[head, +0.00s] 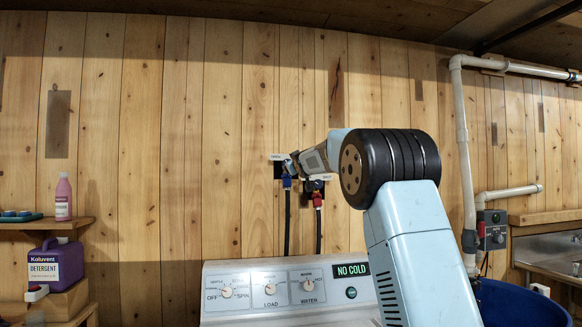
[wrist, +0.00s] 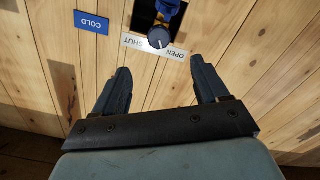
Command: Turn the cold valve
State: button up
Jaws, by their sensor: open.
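The cold valve (wrist: 166,14) is blue, with a round grey knob (wrist: 159,38) that has a pale mark on it. It shows at the top of the wrist view, beside a blue COLD label (wrist: 91,22) and a white OPEN/SHUT plate (wrist: 153,47), both upside down there. In the head view the blue valve (head: 287,182) is on the plank wall, partly hidden by my gripper (head: 295,160). My gripper (wrist: 160,65) is open and empty. Its fingertips are short of the knob in the wrist view, with the knob roughly centred between their lines.
A red valve (head: 317,200) with its own hose is close to the right of the blue one. A washing machine (head: 236,275) stands below, its display (head: 352,270) reading NO COLD. A detergent jug (head: 56,262) is on shelving at left. White pipes (head: 463,150) run at right.

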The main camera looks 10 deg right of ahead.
jog(key=w+m, duration=0.5)
jog(key=w, duration=0.8)
jog(key=shift+w+m, duration=0.15)
jog(key=shift+m, duration=0.25)
dwell(0.5)
jog(key=shift+c, duration=0.4)
jog(key=c, duration=1)
jog(key=shift+d+n, duration=0.1)
jog(key=shift+n, duration=2.7)
